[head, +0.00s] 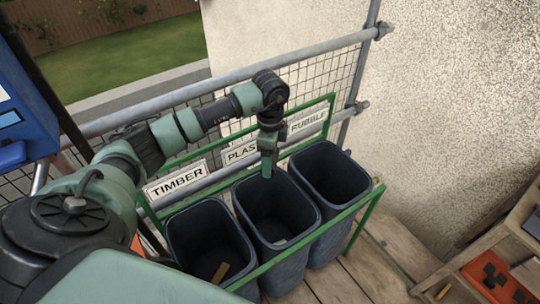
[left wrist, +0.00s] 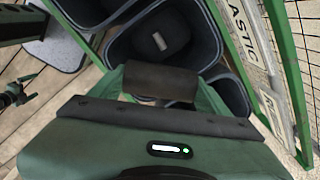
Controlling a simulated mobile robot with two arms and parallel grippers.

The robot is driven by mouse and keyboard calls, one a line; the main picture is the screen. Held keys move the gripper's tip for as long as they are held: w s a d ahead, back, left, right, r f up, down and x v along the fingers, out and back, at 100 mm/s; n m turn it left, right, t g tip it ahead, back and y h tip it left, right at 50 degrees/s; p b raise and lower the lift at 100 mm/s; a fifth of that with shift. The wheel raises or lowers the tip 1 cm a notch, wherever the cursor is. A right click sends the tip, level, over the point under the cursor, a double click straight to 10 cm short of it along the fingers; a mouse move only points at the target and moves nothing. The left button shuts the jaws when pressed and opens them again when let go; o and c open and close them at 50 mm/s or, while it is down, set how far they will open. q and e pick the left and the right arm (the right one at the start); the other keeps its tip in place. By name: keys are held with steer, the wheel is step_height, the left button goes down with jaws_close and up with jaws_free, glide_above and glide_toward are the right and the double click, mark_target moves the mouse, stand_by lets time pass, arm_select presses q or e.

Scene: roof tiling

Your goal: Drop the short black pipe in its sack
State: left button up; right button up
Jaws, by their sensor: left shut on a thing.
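My left gripper (head: 267,168) points down over the mouth of the middle dark grey sack (head: 284,208), behind which stands the partly hidden sign starting "PLAS". In the left wrist view, my left gripper (left wrist: 162,88) is shut on the short black pipe (left wrist: 160,82), which lies crosswise between its green fingers. The pipe is hard to make out in the head view. The sack's inside shows beyond the pipe in the wrist view, with a small grey piece (left wrist: 159,41) at its bottom.
The timber sack (head: 205,235) stands to the left with a wood piece (head: 220,272) in it, and the rubble sack (head: 330,175) to the right. A green frame (head: 310,228) surrounds the sacks. Scaffold rails and mesh stand behind; a wooden bench (head: 470,262) is at lower right.

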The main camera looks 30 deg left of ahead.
arm_select(q)
step_height(320, 180, down, 4)
steer(key=b, duration=0.3)
steer(key=shift+f, duration=0.25)
steer(key=shift+r, duration=0.1)
steer(key=o, duration=1.4)
steer(key=shift+c, duration=0.2)
